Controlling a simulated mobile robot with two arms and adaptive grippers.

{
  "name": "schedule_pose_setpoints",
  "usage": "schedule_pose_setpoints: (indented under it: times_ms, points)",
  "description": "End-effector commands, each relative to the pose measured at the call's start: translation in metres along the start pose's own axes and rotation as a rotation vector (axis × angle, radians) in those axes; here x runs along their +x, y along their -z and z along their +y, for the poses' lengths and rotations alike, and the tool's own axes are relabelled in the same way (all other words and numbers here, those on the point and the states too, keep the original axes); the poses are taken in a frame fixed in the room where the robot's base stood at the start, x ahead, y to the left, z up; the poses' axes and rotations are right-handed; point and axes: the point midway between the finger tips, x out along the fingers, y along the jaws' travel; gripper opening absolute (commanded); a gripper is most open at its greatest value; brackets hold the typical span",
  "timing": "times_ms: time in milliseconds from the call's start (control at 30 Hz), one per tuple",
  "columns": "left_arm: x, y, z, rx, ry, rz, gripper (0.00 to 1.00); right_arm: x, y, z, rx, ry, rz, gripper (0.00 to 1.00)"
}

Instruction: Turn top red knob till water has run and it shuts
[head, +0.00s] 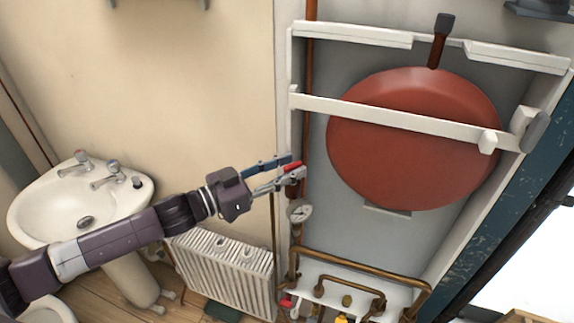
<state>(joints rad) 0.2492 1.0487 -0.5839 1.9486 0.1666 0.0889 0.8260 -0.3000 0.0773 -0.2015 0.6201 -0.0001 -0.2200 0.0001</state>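The top red knob (292,166) sits on the vertical copper pipe beside the cabinet's left edge. My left gripper (291,167) reaches it from the left, with its fingers apart and one on each side of the knob. I cannot tell whether both fingers press on it. The fingers hide part of the knob. A round gauge (299,212) is on the pipe just below. A second red knob (285,302) is low, near the bottom pipes. No running water is visible. My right gripper is out of view.
A large red tank (414,140) hangs behind a white bar (395,116) to the right. Bent copper pipes (365,270) run below it. A white radiator (225,272) and a sink (55,205) stand to the left. The wall above my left arm is clear.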

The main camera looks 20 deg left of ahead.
Motion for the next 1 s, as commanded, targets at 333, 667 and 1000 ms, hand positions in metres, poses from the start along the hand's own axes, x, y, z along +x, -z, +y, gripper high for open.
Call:
schedule_pose_setpoints:
  times_ms: [333,667,1000]
  points:
    - [0.0000,-0.0001,-0.0002,0.000,0.000,0.000,0.17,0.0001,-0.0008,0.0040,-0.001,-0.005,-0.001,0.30]
    - [-0.0001,0.0001,0.0004,-0.001,0.008,0.001,0.01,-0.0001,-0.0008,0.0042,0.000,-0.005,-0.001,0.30]
    - [0.0003,0.0006,0.0038,-0.008,0.124,0.005,0.01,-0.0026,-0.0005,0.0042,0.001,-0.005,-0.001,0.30]
